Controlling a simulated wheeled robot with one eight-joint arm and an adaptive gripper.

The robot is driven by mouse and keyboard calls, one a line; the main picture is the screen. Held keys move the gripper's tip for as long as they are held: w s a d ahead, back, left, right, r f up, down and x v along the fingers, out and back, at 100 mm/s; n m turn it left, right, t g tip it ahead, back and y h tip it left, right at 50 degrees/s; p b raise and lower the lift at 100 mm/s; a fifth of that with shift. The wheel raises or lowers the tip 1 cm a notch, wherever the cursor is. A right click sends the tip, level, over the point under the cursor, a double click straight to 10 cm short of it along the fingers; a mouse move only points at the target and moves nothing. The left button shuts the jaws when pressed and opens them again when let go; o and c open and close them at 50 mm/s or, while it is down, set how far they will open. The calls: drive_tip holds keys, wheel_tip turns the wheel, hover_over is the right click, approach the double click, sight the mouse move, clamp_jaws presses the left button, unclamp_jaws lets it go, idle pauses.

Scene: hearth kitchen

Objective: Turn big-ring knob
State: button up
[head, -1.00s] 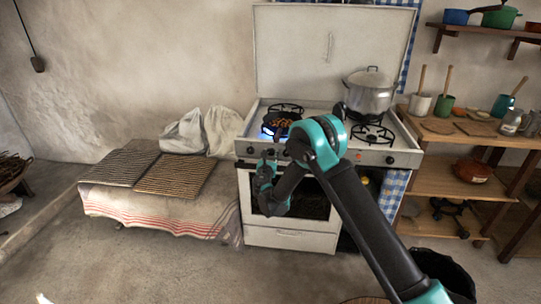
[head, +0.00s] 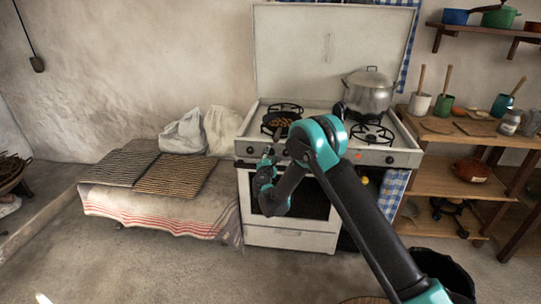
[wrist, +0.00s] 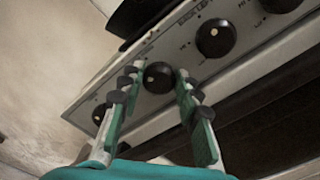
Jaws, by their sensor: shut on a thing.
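My gripper (wrist: 159,73) is shut on a round black knob (wrist: 158,78) on the stove's front panel, with one finger on each side. The knob has a pale dot on its face. I cannot read a label that names it the big-ring knob. In the head view my gripper (head: 267,160) is at the left part of the panel, and my arm hides part of the knob row. A dark pan (head: 279,122) with brown food sits on the front left burner, with no flame visible.
Other black knobs sit close by on both sides, one to the left (wrist: 99,114) and one to the right (wrist: 215,38). A lidded pot (head: 369,93) stands at the back right. A cloth-covered bench (head: 150,208) is left of the stove (head: 290,238).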

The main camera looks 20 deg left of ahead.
drive_tip(key=m, duration=0.4)
drive_tip(key=shift+s+d+f+m, duration=0.1)
drive_tip(key=shift+m, duration=0.2)
idle(0.4)
drive_tip(key=o, duration=1.2)
drive_tip(key=shift+c, duration=0.2)
drive_tip(key=v, duration=1.2)
